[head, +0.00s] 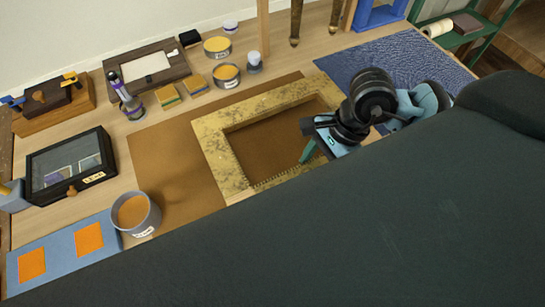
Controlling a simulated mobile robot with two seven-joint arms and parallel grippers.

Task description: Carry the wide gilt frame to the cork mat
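The wide gilt frame (212,150) is a mottled gold rectangle with an open middle. It appears flat over the brown cork mat (165,155), which shows to its left and through its opening. Its upper right corner reaches past the mat's visible edge. I cannot tell whether it rests on the mat or is slightly above it. My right gripper (306,140) is at the frame's right side, with a teal finger over the opening. The gripper hides part of the right rail, so its grip is unclear. My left gripper is not identifiable.
A grey tin (149,226) stands at the mat's lower left corner, beside a blue mat with orange squares (60,250). A glass-topped black box (45,178) is at left. Tins, sponges and a bottle (131,108) line the back. A blue textured mat (365,62) lies right.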

